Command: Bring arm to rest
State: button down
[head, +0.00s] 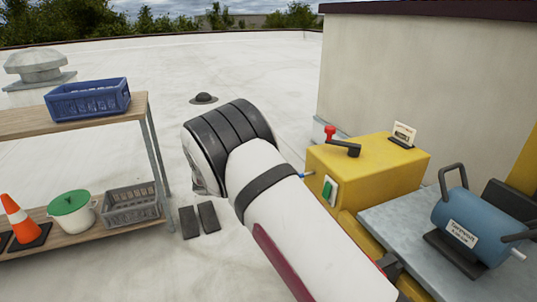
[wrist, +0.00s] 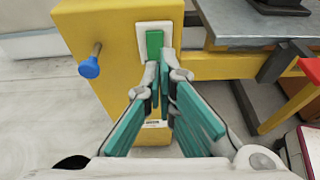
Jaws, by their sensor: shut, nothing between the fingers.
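My gripper (wrist: 164,80) shows in the wrist view with its two teal-padded fingers closed together and nothing between them. The fingertips are in front of the yellow cabinet (wrist: 90,30), just below a green rocker switch (wrist: 155,45) on a white plate. I cannot tell whether they touch it. In the head view my white arm reaches across the middle, and the gripper itself is hidden. The yellow cabinet also shows there (head: 375,165), with a red-knobbed black lever (head: 343,146) on top.
A blue knob (wrist: 89,67) sticks out left of the switch. A grey bench (head: 400,225) carrying a blue machine (head: 475,225) stands right of the cabinet. A shelf (head: 85,125) with a blue crate (head: 88,99) stands at left. White roof floor lies open behind my arm.

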jog(key=s+d+r+m+g+y, duration=0.35)
jog(key=s+d+r+m, duration=0.25)
jog(key=s+r, duration=0.4)
jog(key=s+d+r+m+g+y, duration=0.2)
jog(key=s+d+r+m+y, duration=0.35)
jog(key=s, duration=0.65)
jog(key=s+a+m+t+y, duration=0.1)
jog(key=s+a+m+y, duration=0.3)
jog(key=s, duration=1)
jog(key=s+d+m+t+y, duration=0.1)
jog(key=s+m, duration=0.5)
jog(key=s, duration=0.7)
notch_tip(320, 180, up, 24)
jog(key=t+p, duration=0.4)
jog(key=p, duration=1.8)
jog(key=shift+a+r+n, duration=0.15)
jog(key=shift+r+n, duration=0.05)
jog(key=shift+n, duration=0.15)
